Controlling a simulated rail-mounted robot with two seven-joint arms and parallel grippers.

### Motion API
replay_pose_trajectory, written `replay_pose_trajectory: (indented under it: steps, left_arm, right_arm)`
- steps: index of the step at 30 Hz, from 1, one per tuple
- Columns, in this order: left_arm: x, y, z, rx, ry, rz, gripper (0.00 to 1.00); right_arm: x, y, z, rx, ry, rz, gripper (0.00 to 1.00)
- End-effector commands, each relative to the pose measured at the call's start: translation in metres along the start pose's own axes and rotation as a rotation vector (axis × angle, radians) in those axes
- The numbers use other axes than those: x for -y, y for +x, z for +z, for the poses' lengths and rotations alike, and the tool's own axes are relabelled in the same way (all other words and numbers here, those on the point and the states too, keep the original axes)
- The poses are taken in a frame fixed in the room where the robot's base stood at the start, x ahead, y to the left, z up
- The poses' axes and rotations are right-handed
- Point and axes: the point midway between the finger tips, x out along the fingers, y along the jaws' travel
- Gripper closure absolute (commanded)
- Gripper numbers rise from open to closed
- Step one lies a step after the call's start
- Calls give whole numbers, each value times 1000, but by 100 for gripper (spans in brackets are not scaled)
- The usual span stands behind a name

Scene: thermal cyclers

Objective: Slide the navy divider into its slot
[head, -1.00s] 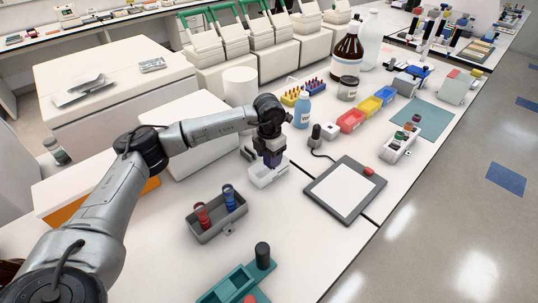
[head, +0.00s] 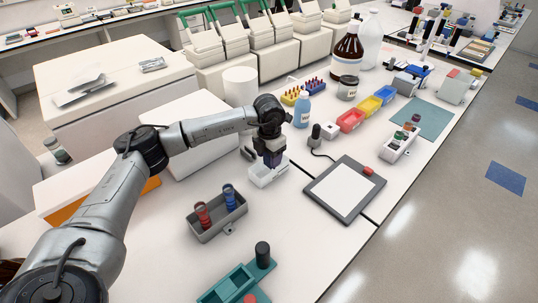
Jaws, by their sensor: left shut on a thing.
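The navy divider (head: 273,162) is a small dark purple-blue piece just under my left gripper (head: 271,155). My left gripper points down and is shut on it. The small white open bin (head: 265,178) stands on the bench directly below, and the divider's lower part is at or inside the bin's opening. The slot itself is too small to make out, so I cannot tell how deep the divider sits in it. My right gripper is out of view.
A grey bin (head: 213,228) with red-capped and blue-capped tubes stands nearer. A tablet-like grey pad (head: 344,190) lies to the right. A blue-labelled bottle (head: 302,112) and a white cylinder (head: 240,88) stand behind. A teal tray (head: 229,286) is at the front.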

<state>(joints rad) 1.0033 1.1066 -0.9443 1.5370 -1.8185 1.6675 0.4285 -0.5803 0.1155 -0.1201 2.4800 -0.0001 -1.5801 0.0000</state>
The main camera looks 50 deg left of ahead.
Motion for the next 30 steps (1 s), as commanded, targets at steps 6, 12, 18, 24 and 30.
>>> replay_pose_trajectory:
  steps: [6,12,18,24,30]
  left_arm:
    - [0,5,0,-1,0,0,55]
    - [0,10,0,-1,0,0,55]
    - [0,15,0,-1,0,0,55]
    - [0,16,0,0,0,0,38]
    - [0,17,0,-1,0,0,19]
  right_arm:
    - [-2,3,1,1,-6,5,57]
    - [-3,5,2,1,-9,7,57]
    - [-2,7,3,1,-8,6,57]
    - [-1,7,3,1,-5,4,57]
    - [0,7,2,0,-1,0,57]
